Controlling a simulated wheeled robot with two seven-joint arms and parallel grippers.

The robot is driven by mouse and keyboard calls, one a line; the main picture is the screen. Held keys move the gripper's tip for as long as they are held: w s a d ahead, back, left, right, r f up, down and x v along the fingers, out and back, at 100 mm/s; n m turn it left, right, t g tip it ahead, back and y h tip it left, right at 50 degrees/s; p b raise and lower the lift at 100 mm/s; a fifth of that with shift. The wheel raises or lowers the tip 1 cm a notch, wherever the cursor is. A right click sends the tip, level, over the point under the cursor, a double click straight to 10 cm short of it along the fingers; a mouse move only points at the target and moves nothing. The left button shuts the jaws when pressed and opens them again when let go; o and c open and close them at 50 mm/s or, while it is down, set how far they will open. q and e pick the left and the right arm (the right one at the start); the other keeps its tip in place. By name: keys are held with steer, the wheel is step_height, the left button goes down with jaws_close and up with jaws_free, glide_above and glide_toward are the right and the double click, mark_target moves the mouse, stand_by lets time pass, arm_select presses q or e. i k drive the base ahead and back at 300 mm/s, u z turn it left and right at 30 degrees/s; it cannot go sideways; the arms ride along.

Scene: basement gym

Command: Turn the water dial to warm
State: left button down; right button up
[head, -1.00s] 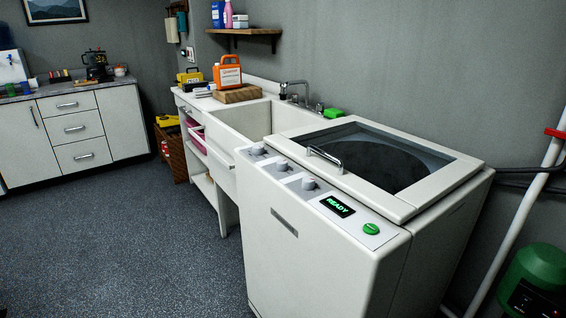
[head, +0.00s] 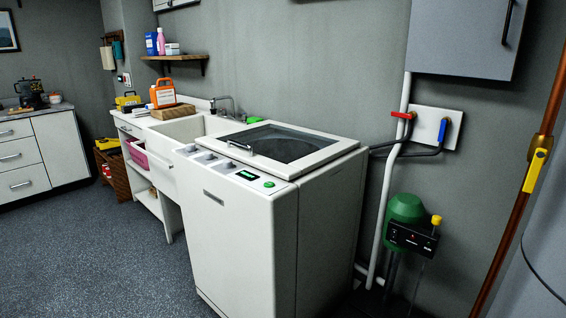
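A white top-loading washing machine (head: 237,215) stands in the middle of the view. Its dark-windowed lid (head: 318,142) is closed, with a metal handle (head: 240,147) at the front left. The sloped front panel carries several small grey dials (head: 206,157) in a row, a lit green display (head: 246,174) and a round green button (head: 269,184). The dials are too small to read their labels or settings, so I cannot tell which is the water dial. Neither of my grippers is in view.
A utility sink (head: 190,128) and counter adjoin the machine's left. Red (head: 402,115) and blue (head: 443,129) valves are on the right wall, above a green pump (head: 405,208). A brown pipe (head: 517,198) stands far right. The floor (head: 90,255) in front is clear.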

mark_target(208, 154)
steer(key=u, duration=1.3)
steer(key=i, duration=1.05)
steer(key=u, duration=0.1)
